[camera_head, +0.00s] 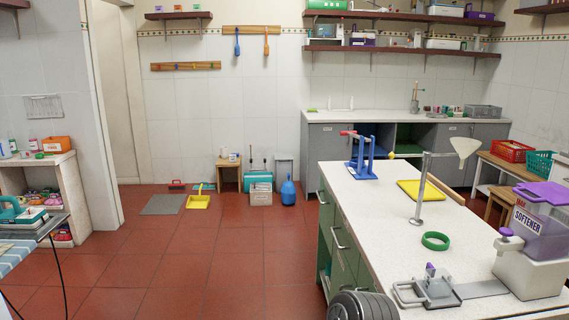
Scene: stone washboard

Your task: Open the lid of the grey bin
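A dark grey, rounded, ribbed object (362,305) stands at the bottom edge in the head view, beside the near end of the white-topped counter. It may be the grey bin, but its lower part is cut off and I cannot make out whether its lid is open or closed. A smaller grey upright object (283,166) stands by the back wall; I cannot tell what it is. Neither of my grippers is in view.
The white-topped counter (385,225) with green drawers fills the right side. It holds a softener container (540,225), a green ring (435,241) and a metal stand (420,190). A striped board (20,250) is at left. Red floor (200,265) between is clear.

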